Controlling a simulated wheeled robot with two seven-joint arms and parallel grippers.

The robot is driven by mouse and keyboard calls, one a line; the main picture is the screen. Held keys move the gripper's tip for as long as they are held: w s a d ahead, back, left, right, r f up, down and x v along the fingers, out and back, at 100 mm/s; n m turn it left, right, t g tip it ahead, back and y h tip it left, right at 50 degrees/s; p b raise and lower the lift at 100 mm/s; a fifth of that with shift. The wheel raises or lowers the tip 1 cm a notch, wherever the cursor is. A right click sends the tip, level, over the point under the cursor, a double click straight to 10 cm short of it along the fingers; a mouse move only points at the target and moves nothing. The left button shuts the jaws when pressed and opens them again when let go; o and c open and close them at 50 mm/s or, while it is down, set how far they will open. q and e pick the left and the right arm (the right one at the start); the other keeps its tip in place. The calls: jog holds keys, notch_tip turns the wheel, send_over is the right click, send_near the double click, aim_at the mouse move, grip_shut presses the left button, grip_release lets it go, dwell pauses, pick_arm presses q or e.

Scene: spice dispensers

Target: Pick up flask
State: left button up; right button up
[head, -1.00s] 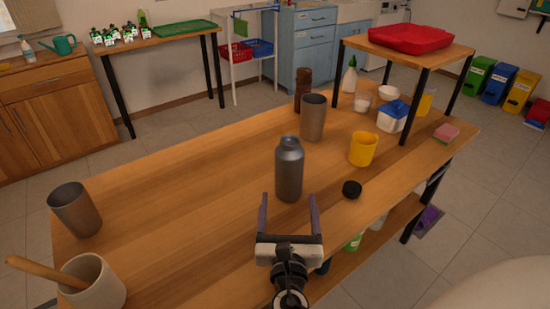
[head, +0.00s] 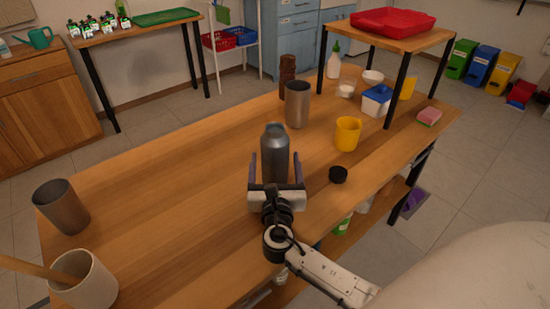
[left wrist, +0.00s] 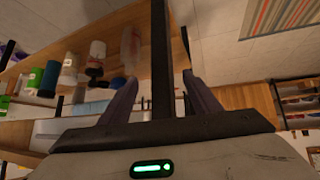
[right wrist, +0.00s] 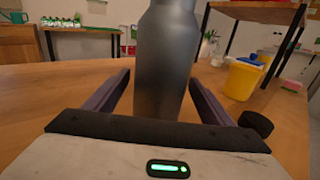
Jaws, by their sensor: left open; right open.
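The flask (head: 275,150), a dark grey metal bottle with a narrower neck, stands upright on the wooden table. My right gripper (head: 275,160) is open, with one finger on each side of the flask's body. The right wrist view shows the flask (right wrist: 166,70) large between the open fingers (right wrist: 160,78), with a visible gap on the left; its lower part is hidden by the gripper's base. My left gripper (left wrist: 160,77) is open and empty, below table height beside a dark post; it is not in the head view.
A black lid (head: 338,175), a yellow mug (head: 347,134) and a grey tumbler (head: 297,104) stand right of and behind the flask. Another tumbler (head: 61,207) and a mortar (head: 88,283) stand at the left. The middle-left tabletop is clear. Bottles (left wrist: 97,50) sit on the lower shelf.

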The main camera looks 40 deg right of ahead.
jog(key=c, duration=1.5)
jog(key=shift+r, duration=0.15)
jog(key=shift+c, duration=0.5)
